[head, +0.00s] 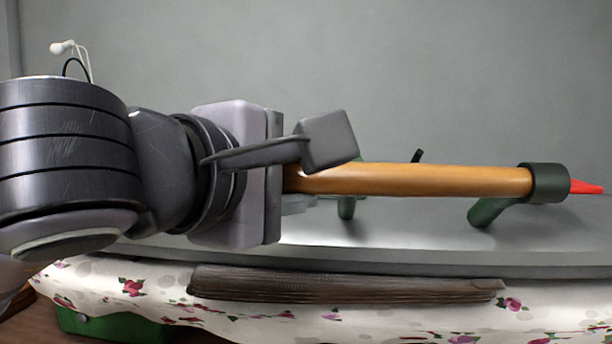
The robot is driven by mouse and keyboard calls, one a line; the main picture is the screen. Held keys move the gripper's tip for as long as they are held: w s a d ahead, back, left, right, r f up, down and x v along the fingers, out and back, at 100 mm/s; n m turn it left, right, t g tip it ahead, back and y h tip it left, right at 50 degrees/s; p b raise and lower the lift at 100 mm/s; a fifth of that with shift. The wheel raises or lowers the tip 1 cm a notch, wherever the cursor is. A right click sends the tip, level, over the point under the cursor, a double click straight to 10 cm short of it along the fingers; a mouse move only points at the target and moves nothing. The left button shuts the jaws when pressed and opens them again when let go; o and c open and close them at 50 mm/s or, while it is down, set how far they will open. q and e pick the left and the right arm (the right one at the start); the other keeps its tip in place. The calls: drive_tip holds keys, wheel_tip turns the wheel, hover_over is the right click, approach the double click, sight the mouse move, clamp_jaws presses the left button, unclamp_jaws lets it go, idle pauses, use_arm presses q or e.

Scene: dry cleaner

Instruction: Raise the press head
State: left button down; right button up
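The press head is a long grey slab (400,238) lying level over the flowered pad. A wooden handle bar (430,180) runs along it on green brackets (489,211), with a black collar (545,183) and red tip (587,187) at its right end. My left gripper (312,170) reaches in from the left at the bar's left end. One dark finger overlaps the bar's upper edge. The other finger is mostly hidden, so I cannot tell whether they grip the bar. My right gripper is not in view.
Flowered cloth (350,322) covers the pad below the slab. A dark wooden strip (345,286) runs along its front. A green base part (110,325) shows at lower left. A white knob on a stem (62,47) stands at upper left. The wall behind is bare.

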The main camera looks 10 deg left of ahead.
use_arm(q)
drive_tip(key=shift+r, duration=0.2)
drive_tip(key=shift+r+p, duration=0.35)
drive_tip(key=shift+p, duration=0.05)
drive_tip(key=w+r+p, duration=0.5)
drive_tip(key=r+p, duration=0.2)
drive_tip(key=r, duration=0.3)
drive_tip(key=w+r+g+p, duration=0.1)
drive_tip(key=w+r+p, duration=0.5)
drive_tip(key=r+p, duration=0.2)
drive_tip(key=w+r+g+p, duration=0.1)
drive_tip(key=w+r+p, duration=0.4)
drive_tip(key=r, duration=0.7)
drive_tip(key=shift+w+n+y+p, duration=0.25)
drive_tip(key=shift+n+y+p, duration=0.15)
drive_tip(key=shift+p, duration=0.75)
